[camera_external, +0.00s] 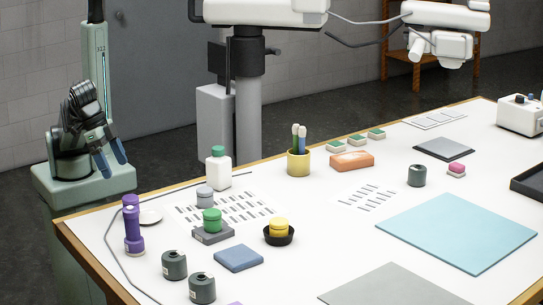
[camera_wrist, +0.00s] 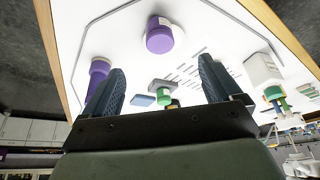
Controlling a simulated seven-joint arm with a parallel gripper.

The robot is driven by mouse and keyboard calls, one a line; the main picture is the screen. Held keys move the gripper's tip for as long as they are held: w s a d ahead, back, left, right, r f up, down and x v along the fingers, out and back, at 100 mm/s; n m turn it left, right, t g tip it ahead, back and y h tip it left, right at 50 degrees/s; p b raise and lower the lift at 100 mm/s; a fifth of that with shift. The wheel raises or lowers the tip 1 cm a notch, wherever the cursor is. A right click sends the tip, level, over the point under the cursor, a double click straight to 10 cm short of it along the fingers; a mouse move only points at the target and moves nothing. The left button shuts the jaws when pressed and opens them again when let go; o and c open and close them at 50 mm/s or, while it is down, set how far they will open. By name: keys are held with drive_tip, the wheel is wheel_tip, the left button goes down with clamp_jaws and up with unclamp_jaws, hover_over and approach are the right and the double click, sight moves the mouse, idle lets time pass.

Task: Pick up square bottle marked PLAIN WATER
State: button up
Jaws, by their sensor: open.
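A white bottle with a green cap (camera_external: 218,172) stands upright on the white table near its far left edge. Its label is too small to read. In the wrist view a white, square-sided bottle (camera_wrist: 262,70) with a green cap appears at the right, beyond the right finger. My gripper (camera_external: 112,157) hangs off the table's left end, left of the bottle and well apart from it. In the wrist view my gripper (camera_wrist: 161,66) has its two blue fingers spread wide, with nothing held between them.
A purple bottle (camera_external: 133,228) and white dish (camera_external: 151,216) stand at the table's left end. A cable (camera_external: 107,255) runs along the left edge.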

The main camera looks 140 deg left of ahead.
sight(213, 150)
drive_tip(key=a+m+g, duration=0.1)
drive_tip(key=a+m, duration=0.6)
drive_tip(key=a, duration=0.3)
drive_tip(key=a+f+m+g+y, duration=0.1)
drive_tip(key=a+m+g, duration=0.1)
drive_tip(key=a+m, duration=0.6)
drive_tip(key=w+a+f+m+g, duration=0.1)
drive_tip(key=a+m, duration=0.6)
drive_tip(key=a, duration=0.5)
drive_tip(key=shift+w+a+m+g, duration=0.1)
drive_tip(key=shift+a+m+g, duration=0.2)
drive_tip(key=shift+a, duration=0.1)
drive_tip(key=shift+a+f+y, duration=0.3)
drive_tip(key=shift+f, duration=0.15)
drive_tip(key=shift+x, duration=3.3)
drive_tip(key=c, duration=1.3)
drive_tip(key=shift+o, duration=0.2)
drive_tip(key=shift+r, duration=0.15)
